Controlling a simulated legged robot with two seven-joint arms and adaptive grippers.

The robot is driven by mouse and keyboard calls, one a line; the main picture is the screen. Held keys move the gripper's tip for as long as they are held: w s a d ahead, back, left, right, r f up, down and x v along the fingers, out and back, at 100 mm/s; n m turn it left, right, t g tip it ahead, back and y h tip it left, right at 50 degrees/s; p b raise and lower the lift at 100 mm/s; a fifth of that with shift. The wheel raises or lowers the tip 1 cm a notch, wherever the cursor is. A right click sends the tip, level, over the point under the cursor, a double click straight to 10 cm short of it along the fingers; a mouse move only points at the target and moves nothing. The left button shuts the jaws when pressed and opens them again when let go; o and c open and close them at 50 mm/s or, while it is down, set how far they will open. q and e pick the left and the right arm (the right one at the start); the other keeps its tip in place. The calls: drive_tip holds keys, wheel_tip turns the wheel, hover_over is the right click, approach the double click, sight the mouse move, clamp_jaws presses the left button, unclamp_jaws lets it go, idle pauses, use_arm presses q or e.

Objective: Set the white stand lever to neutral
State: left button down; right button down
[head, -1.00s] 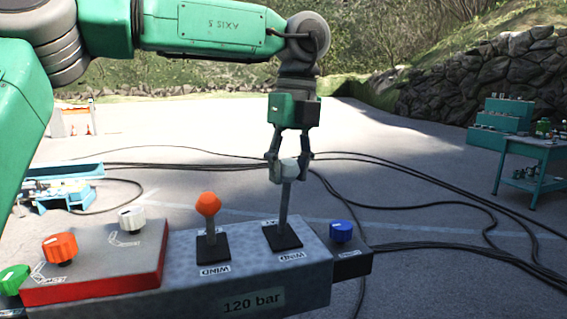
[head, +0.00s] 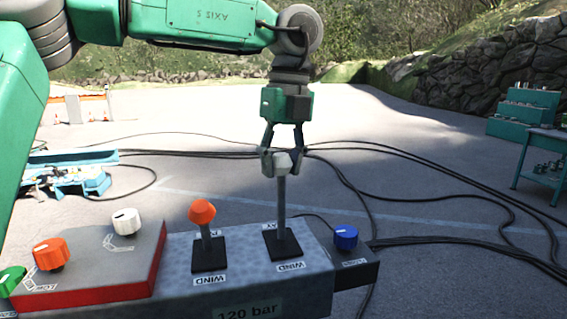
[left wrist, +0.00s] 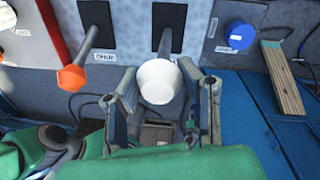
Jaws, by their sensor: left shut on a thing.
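The white stand lever (head: 281,208) stands near upright in its black slot plate on the grey control box (head: 310,255). Its white knob (left wrist: 161,81) also shows in the left wrist view, between the fingers. My left gripper (head: 282,162) comes down from above and is shut on this knob. The near label by the slot reads WIND; the far label is mostly hidden behind the lever. The orange-knobbed lever (head: 202,212) stands just to the left, apart from my fingers. My right gripper is not in view.
A blue knob (head: 345,237) sits right of the white lever. A red-edged panel (head: 95,288) with white, orange and green knobs lies to the left. Black cables (head: 430,190) cross the ground behind. A teal table (head: 545,165) stands far right.

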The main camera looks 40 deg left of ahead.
use_arm(q)
drive_tip(key=c, duration=1)
unclamp_jaws()
drive_tip(key=shift+w+d+r, duration=0.1)
drive_tip(key=shift+r, duration=0.15)
drive_tip(key=shift+d, duration=0.15)
drive_tip(key=shift+f, duration=0.1)
drive_tip(key=r, duration=0.8)
drive_tip(key=w+r, duration=0.1)
drive_tip(key=r, duration=0.3)
drive_tip(key=shift+d, duration=0.3)
drive_tip(key=shift+f, duration=0.1)
